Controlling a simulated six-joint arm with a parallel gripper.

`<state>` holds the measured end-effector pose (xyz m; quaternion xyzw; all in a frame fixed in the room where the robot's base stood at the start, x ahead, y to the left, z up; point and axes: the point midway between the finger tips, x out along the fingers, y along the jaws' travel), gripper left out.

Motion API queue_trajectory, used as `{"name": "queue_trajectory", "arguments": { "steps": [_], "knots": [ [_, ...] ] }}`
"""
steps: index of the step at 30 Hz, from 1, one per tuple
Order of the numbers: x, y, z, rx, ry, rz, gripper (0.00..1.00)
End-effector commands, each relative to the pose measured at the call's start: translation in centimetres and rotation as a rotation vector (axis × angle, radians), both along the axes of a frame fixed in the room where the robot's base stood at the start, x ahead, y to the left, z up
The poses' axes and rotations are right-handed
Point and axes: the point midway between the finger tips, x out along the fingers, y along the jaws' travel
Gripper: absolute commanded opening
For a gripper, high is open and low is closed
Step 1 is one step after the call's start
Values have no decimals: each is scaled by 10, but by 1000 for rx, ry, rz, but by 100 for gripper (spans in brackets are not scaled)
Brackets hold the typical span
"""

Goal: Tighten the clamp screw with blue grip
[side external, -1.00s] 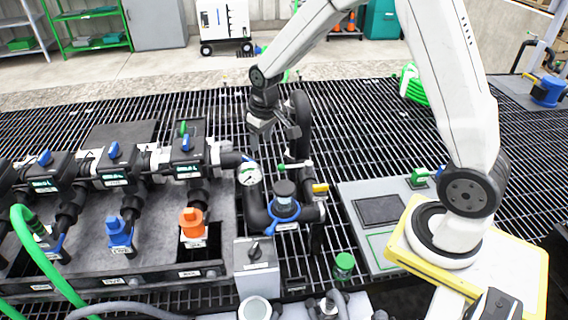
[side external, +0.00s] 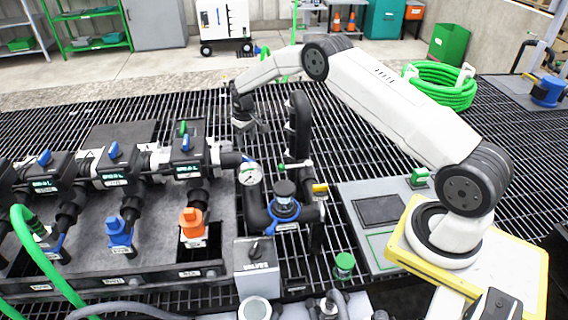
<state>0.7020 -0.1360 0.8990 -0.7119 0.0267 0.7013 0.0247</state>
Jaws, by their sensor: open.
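My gripper (side external: 252,130) is open and empty, pointing down above the pipework to the left of the black upright pipe (side external: 299,125). A small blue part (side external: 247,158) shows just below it, beside the round gauge (side external: 250,174) at the right end of the valve row. This may be the blue grip of the clamp screw, but it is too small to be sure. My gripper appears apart from it. A blue ring-shaped part (side external: 285,211) sits around the black fitting lower right of the gauge. Whether it is a clamp grip cannot be told.
Several black valves with blue levers (side external: 114,150) line the left. A green-handled stem (side external: 294,166) and a yellow-handled valve (side external: 320,188) stand right of the gauge. A grey selector box (side external: 257,266) stands in front. The grating behind is mostly clear.

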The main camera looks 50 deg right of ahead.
Motion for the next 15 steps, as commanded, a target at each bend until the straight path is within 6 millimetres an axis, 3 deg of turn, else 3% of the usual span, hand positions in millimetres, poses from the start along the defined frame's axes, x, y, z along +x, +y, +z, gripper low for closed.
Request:
{"name": "queue_trajectory", "arguments": {
  "steps": [6,15],
  "knots": [
    [6,-11,-17,3,14,-4,57],
    [6,-12,-20,3,15,-4,57]
  ]
}}
